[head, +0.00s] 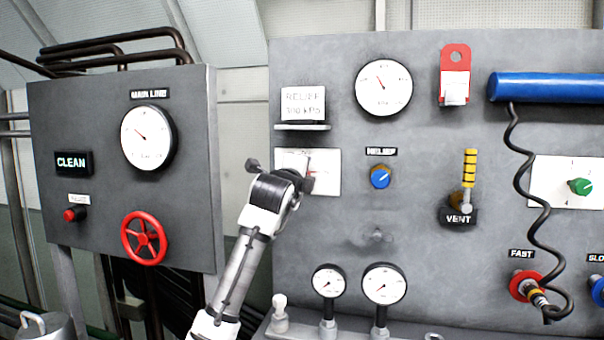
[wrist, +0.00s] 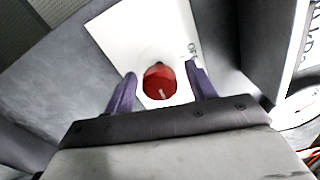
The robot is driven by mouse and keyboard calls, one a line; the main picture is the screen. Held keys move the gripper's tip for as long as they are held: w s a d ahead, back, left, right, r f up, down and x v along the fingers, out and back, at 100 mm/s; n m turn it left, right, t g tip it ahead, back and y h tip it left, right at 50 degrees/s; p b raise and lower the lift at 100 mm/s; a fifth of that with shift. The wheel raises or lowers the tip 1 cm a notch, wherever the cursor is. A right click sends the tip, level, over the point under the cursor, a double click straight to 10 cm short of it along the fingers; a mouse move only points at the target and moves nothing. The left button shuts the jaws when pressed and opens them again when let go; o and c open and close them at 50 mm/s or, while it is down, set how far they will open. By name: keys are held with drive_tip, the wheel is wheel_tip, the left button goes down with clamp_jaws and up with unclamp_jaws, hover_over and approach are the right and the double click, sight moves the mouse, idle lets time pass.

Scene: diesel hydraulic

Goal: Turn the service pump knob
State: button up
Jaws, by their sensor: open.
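A red knob (wrist: 159,82) with a pale pointer line sits on a white plate (wrist: 115,35) in the wrist view. Lettering that starts with "O" shows on the plate to the knob's right. My gripper (wrist: 160,73) is open, with one purple finger on each side of the knob. A gap shows between each finger and the knob. In the head view the same white plate (head: 326,177) is on the left of the large grey panel, and my gripper (head: 302,182) is in front of it. The knob is mostly hidden there. No service pump label is readable.
A blue relief knob (head: 380,178) is right of the plate. Gauges (head: 384,283) stand below. A green knob (head: 580,186) and a black coiled cord (head: 528,200) are further right.

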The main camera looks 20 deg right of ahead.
drive_tip(key=shift+c, duration=0.3)
drive_tip(key=c, duration=0.9)
drive_tip(key=shift+c, duration=0.2)
drive_tip(key=n+p, duration=0.2)
drive_tip(key=n, duration=0.2)
drive_tip(key=n+p, duration=0.1)
drive_tip(key=n, duration=0.3)
drive_tip(key=shift+n, duration=0.3)
drive_tip(key=n+p, duration=0.2)
drive_tip(key=n, duration=0.3)
drive_tip(key=shift+n+p, duration=0.65)
drive_tip(key=shift+n, duration=1.45)
